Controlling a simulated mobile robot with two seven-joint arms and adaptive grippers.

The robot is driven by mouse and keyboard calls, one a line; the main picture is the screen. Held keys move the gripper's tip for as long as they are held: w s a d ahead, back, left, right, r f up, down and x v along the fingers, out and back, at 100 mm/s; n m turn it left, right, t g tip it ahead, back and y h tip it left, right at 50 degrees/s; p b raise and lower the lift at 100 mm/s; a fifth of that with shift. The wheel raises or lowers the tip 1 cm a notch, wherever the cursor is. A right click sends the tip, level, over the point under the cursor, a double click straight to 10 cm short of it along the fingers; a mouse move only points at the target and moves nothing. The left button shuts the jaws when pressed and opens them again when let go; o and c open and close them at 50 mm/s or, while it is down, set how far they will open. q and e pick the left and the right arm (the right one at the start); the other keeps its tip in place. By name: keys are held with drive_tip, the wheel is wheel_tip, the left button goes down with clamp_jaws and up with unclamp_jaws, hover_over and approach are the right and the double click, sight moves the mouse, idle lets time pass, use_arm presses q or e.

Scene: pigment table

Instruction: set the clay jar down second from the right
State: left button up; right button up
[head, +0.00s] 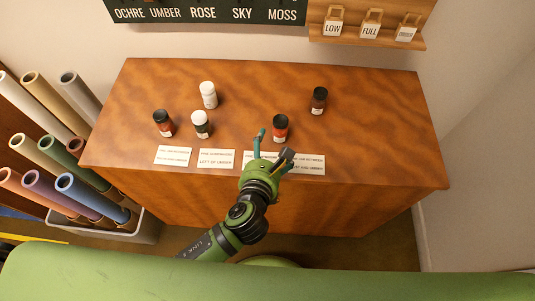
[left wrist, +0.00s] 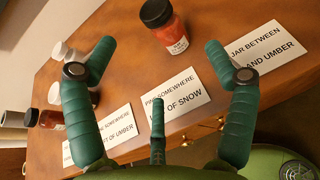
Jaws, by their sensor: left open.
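A red-brown jar with a black lid (head: 280,127), which looks like the clay jar, stands upright on the wooden table (head: 390,120), second from the right among the jars. It also shows in the left wrist view (left wrist: 172,35), beyond the fingers, with a white label too small to read. My left gripper (head: 274,142) is open and empty just in front of it, apart from it. A dark brown jar (head: 319,101) stands farther back to its right. My right gripper is not in view.
At the left stand a reddish jar with a dark lid (head: 163,123), a white-lidded dark jar (head: 201,124) and a white jar (head: 208,94). Printed cards (head: 216,159) line the front edge. Rolled tubes (head: 80,195) stand left of the table. The table's right end is clear.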

use_arm(q)
drive_tip(key=shift+v, duration=1.25)
